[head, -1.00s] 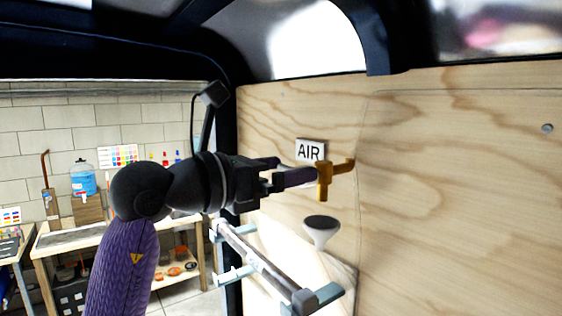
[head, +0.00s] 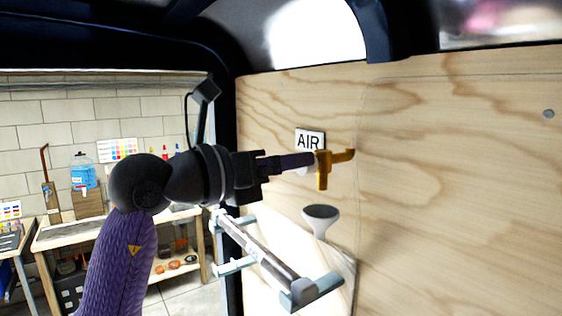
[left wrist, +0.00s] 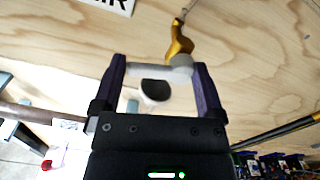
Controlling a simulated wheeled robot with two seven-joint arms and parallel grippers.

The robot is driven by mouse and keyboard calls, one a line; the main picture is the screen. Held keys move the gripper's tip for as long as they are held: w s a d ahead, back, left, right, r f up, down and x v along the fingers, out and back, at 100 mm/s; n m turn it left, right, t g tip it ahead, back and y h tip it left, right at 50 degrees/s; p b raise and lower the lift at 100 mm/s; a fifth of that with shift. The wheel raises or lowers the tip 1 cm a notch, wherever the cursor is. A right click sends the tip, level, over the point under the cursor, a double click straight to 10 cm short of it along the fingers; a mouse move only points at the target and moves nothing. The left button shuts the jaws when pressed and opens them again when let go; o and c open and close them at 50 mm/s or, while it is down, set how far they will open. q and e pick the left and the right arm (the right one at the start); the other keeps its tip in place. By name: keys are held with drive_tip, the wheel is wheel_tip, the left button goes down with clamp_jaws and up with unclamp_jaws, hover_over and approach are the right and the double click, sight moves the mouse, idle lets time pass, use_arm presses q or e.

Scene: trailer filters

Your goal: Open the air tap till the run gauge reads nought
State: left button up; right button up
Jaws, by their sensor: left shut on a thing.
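The brass air tap (head: 323,170) sticks out from the plywood wall beside the AIR label (head: 309,141). In the left wrist view its brass body (left wrist: 179,42) curves down to a pale lever (left wrist: 148,70) that spans the space between my fingers. My left gripper (head: 312,161) is at the tap, its purple fingers reaching it from the left. In the left wrist view the gripper (left wrist: 162,75) has a finger at each end of the lever and is shut on it. No gauge is seen in any view. My right gripper is not in view.
A pale funnel-shaped cup (head: 320,218) is on the wall just below the tap. A bar on grey brackets (head: 262,257) lies lower, under my left arm. A workbench (head: 75,233) stands far left.

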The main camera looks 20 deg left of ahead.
use_arm(q)
drive_tip(key=shift+s+d+f+n, duration=0.15)
drive_tip(key=shift+f+n, duration=0.2)
drive_tip(key=shift+n, duration=1.8)
drive_tip(key=shift+s+d+f+n, duration=0.15)
drive_tip(key=shift+f+n, duration=0.25)
drive_tip(key=shift+n, duration=1.7)
drive_tip(key=shift+s+d+f+n, duration=0.1)
drive_tip(key=shift+d+f+n, duration=0.2)
drive_tip(key=shift+n, duration=1.85)
drive_tip(key=shift+a, duration=0.1)
drive_tip(key=shift+f, duration=0.1)
drive_tip(key=o, duration=0.9)
drive_tip(key=b+v, duration=0.5)
drive_tip(key=v, duration=0.5)
